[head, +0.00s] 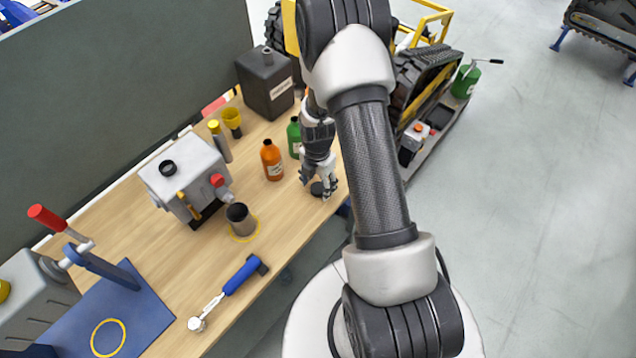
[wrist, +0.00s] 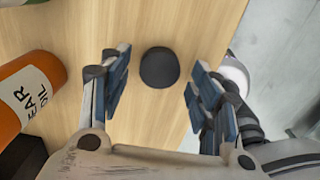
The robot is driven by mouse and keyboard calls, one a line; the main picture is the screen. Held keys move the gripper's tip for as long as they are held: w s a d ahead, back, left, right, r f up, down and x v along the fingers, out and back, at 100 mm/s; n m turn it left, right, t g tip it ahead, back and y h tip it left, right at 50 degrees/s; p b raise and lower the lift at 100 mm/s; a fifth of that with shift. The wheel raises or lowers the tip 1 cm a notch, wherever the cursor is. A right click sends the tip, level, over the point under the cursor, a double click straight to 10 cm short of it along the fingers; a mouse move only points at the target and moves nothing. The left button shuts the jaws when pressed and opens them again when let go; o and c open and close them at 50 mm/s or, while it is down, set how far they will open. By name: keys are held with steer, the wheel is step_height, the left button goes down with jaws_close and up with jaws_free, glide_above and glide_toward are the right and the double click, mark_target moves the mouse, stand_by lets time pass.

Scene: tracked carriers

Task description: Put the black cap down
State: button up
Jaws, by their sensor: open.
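The black cap (wrist: 160,68) lies on the wooden bench top (wrist: 165,25), between and just beyond my open fingertips in the wrist view. In the head view the cap (head: 317,188) shows as a small dark disc near the bench's right edge. My gripper (head: 320,190) is open above it, pointing down. In the wrist view my gripper (wrist: 155,85) has its two blue-padded fingers spread, with a clear gap on each side of the cap. Neither finger seems to touch it.
An orange bottle (head: 272,160) labelled gear oil and a green bottle (head: 294,138) stand left of my gripper. A black canister (head: 266,82) stands behind. The bench edge is close on the right.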

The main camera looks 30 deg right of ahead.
step_height(320, 180, up, 12)
steer(key=p, duration=0.3)
step_height(320, 180, up, 9)
steer(key=m+t, duration=0.1)
steer(key=m, duration=0.3)
glide_above(317, 187)
steer(key=a, duration=0.2)
steer(key=s+a+r+m+t, duration=0.1)
steer(key=s+a+r+m, duration=0.15)
steer(key=r, duration=0.35)
steer(key=s+a+r+m+t, duration=0.1)
steer(key=s+a+r+m, duration=0.1)
steer(key=s+r+m, duration=0.3)
steer(key=s+a+r+m+t, duration=0.1)
steer(key=s+a+r+m, duration=0.1)
steer(key=s+r+m, duration=0.2)
steer(key=s+a+r+m, duration=0.3)
steer(key=s+r+m, duration=0.2)
steer(key=s, duration=0.3)
steer(key=shift+s+a+m+t, duration=0.25)
steer(key=shift+a+m+t, duration=0.15)
steer(key=shift+m, duration=0.35)
step_height(317, 187, down, 3)
steer(key=b, duration=0.3)
steer(key=shift+f+b, duration=0.15)
steer(key=shift+b, duration=0.25)
